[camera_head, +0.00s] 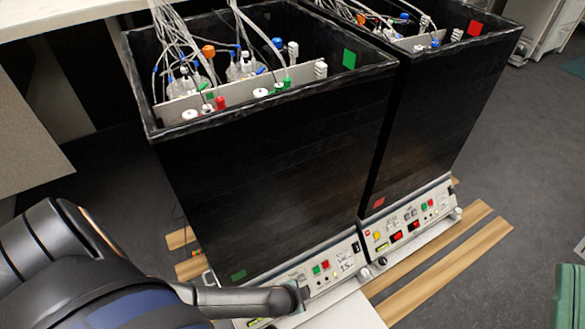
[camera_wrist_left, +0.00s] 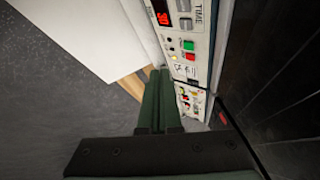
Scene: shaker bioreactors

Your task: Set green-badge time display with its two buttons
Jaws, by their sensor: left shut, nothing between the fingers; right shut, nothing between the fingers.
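The green-badge shaker is the left black box, with a green square (camera_head: 349,59) at its top and a green badge (camera_head: 238,275) low on its front. Its control panel (camera_head: 335,268) is partly covered by my left arm in the head view. In the left wrist view, the red lit time display (camera_wrist_left: 163,18) sits beside the TIME label (camera_wrist_left: 199,20) and two grey buttons (camera_wrist_left: 185,24); its digits are not clear. My left gripper (camera_wrist_left: 158,72) is shut and empty, just beside the panel. My right gripper (camera_head: 570,297) seems to be the green shape cut off at the right edge.
The red-badge shaker (camera_head: 440,110) stands close on the right, with its own panel (camera_head: 408,222) and red displays. Tubing and bottles fill both open tops. Wooden slats (camera_head: 460,262) lie on the grey floor. A white board (camera_wrist_left: 85,45) runs along the panel.

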